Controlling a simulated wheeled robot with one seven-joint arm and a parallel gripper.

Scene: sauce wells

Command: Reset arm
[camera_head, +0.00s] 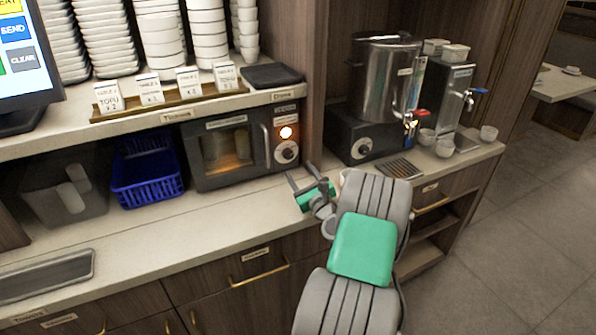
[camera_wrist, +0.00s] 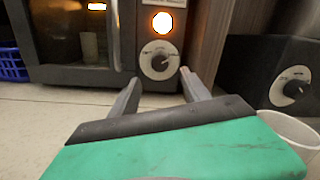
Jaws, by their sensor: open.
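My gripper (camera_head: 309,183) is open and empty in the head view, held over the counter in front of the microwave (camera_head: 228,146). In the wrist view the two fingers of my gripper (camera_wrist: 160,92) stand apart with nothing between them. They point toward the microwave's lower right part. The microwave's door is shut, its window glows, and an orange light is lit above its dial (camera_wrist: 160,60). A pale shape stands inside behind the window; I cannot tell what it is.
A blue basket (camera_head: 147,180) stands left of the microwave. A steel urn (camera_head: 385,80) on a black base and several white cups (camera_head: 445,147) are to the right. A pale round vessel (camera_wrist: 292,130) is close on the right in the wrist view.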

